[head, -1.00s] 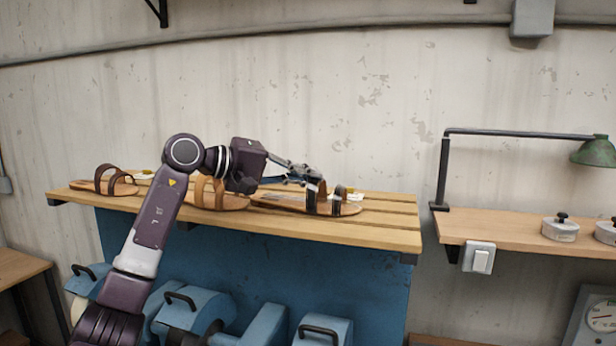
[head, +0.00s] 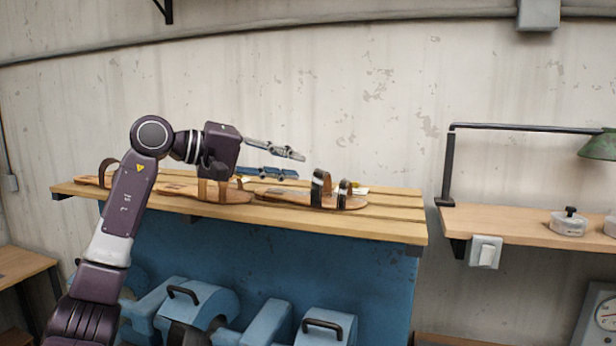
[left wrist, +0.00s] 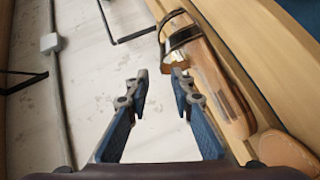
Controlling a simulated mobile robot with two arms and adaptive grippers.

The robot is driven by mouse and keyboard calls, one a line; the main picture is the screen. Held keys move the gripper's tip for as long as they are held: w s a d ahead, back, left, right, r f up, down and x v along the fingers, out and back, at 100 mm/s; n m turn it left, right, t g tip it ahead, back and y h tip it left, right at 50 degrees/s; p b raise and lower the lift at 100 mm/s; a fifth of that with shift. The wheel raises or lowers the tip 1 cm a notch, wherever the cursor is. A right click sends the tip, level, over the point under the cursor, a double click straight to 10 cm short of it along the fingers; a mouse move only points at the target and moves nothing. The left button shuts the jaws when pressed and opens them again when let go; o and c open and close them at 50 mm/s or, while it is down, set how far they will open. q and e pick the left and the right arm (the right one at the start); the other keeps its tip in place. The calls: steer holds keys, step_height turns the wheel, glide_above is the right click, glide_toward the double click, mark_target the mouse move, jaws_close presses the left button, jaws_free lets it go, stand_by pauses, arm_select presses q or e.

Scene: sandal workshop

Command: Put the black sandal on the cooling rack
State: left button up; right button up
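The black-strapped sandal (head: 345,203) lies sole down at the right part of a slatted wooden rack (head: 390,225); I cannot tell for certain that this is the cooling rack. In the left wrist view the sandal (left wrist: 215,85) lies right of the fingers, its dark straps toward the top. My left gripper (head: 297,166) is above and slightly left of the straps, its fingers apart with nothing between them. The open fingertips also show in the left wrist view (left wrist: 160,77). My right gripper is not in view.
Brown sandals, one with a tan strap (head: 222,190) and one at the far left (head: 107,173), share the rack, partly behind my left arm. Blue machines (head: 190,305) stand below. A lamp (head: 450,165) and weights (head: 568,223) are on the right shelf. The rack's right end is clear.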

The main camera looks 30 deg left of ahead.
arm_select(q)
steer(key=b+v, duration=0.1)
steer(key=v, duration=0.5)
stand_by(0.5)
